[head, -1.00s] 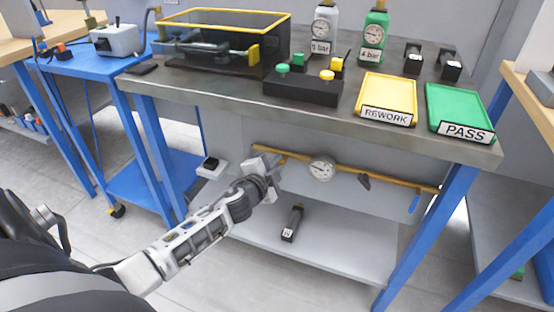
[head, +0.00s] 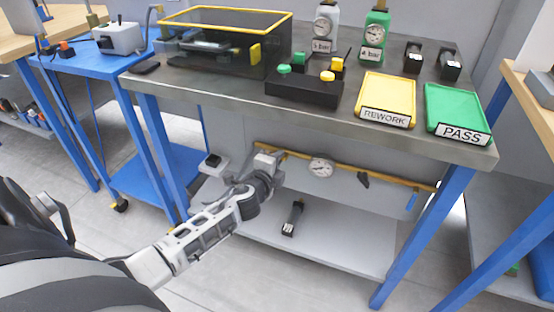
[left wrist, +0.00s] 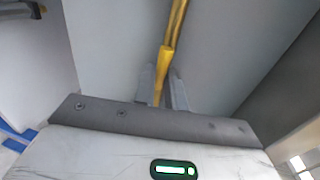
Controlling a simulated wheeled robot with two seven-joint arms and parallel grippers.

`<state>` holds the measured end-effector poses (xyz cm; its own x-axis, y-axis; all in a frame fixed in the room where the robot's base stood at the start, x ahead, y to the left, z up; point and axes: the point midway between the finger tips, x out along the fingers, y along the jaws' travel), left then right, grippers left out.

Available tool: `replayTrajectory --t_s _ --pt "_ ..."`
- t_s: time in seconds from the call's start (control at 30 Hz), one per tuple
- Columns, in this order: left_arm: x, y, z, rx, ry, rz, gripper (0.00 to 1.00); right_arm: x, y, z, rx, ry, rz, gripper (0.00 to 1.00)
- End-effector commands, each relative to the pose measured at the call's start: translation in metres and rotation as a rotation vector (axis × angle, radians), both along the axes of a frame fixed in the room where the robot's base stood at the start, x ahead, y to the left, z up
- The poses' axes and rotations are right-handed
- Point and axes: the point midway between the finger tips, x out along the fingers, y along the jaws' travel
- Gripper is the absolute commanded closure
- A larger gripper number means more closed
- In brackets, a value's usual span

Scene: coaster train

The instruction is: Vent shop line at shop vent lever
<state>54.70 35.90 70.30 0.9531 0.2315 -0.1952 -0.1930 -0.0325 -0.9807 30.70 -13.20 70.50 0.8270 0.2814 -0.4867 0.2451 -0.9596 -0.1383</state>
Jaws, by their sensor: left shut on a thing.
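A yellow shop line (head: 340,169) runs under the steel bench with a round white gauge (head: 321,167) on it. A dark fitting (head: 363,180) and a blue handle (head: 412,201) sit further right on the line. My left gripper (head: 274,165) is at the line's left end. In the left wrist view my gripper's grey fingers (left wrist: 162,92) are shut on a yellow lever (left wrist: 165,62), with the yellow line behind it. The lever is hidden by my gripper in the head view. My right gripper is not in view.
The bench top (head: 230,102) overhangs the line. A lower shelf (head: 330,248) holds a dark labelled cylinder (head: 292,218). A small black-topped white box (head: 213,164) is left of my gripper. A blue bench leg (head: 425,235) stands at right.

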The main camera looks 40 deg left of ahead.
Motion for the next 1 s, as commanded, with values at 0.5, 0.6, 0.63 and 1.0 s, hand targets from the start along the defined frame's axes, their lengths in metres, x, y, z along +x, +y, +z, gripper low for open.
replayTrajectory --t_s 0.5,0.6,0.63,1.0 --pt "0.000 0.000 -0.001 0.003 0.002 0.000 0.67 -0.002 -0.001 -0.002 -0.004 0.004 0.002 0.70" --pt "0.000 0.000 0.000 0.002 0.001 0.001 0.67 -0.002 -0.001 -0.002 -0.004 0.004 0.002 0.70" --pt "0.000 0.000 0.000 0.002 0.001 0.001 0.67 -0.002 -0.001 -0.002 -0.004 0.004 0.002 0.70" --pt "-0.045 -0.011 0.008 -0.001 0.005 -0.001 0.67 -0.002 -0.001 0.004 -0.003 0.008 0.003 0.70"
